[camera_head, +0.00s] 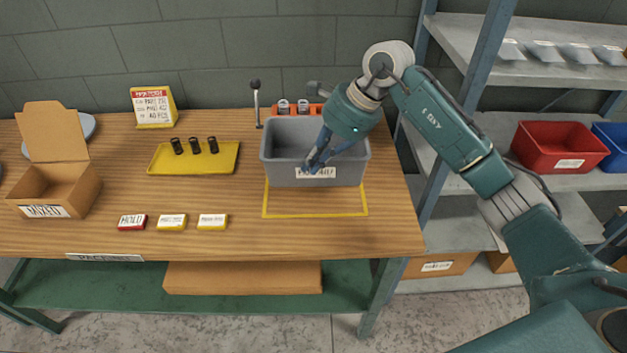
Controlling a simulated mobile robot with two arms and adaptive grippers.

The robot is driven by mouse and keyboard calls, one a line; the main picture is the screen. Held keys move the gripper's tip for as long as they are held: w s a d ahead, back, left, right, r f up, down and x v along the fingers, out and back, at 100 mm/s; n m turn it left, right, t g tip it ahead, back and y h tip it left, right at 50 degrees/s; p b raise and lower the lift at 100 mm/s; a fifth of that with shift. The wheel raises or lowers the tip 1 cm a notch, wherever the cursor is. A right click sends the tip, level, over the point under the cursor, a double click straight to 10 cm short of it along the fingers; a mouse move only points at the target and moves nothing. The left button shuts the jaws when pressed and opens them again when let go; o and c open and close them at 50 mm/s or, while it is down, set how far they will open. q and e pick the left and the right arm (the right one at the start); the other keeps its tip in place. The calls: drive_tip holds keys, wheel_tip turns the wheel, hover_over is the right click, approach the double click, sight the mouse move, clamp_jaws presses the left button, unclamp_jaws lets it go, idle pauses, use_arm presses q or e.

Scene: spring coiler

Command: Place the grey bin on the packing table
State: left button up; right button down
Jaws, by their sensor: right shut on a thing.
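The grey bin (281,168) is upright at the right end of the wooden packing table (300,236). It sits over the back part of a yellow outlined rectangle (314,215). My right gripper (314,167) is shut on the bin's front wall, next to its white label. The fingers partly cover the label. I cannot tell for sure whether the bin's base touches the tabletop. My left gripper is not in view.
On the table are a yellow tray (213,163) with several black springs, an open cardboard box (79,185), small label blocks (172,222) and a sign (153,107). A shelf rack with a red bin (545,149) and a blue bin (615,141) stands right.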

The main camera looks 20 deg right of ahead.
wheel_tip(320, 180, down, 7)
drive_tip(key=shift+a+f+p, duration=0.1)
drive_tip(key=shift+p, duration=0.65)
drive_tip(key=shift+f, duration=0.3)
drive_tip(key=c, duration=1.9)
unclamp_jaws()
drive_tip(key=shift+r, duration=0.2)
drive_tip(key=shift+d+r, duration=0.15)
drive_tip(key=shift+d, duration=0.05)
drive_tip(key=b+v, duration=0.3)
drive_tip(key=v, duration=0.8)
drive_tip(key=shift+r, duration=0.25)
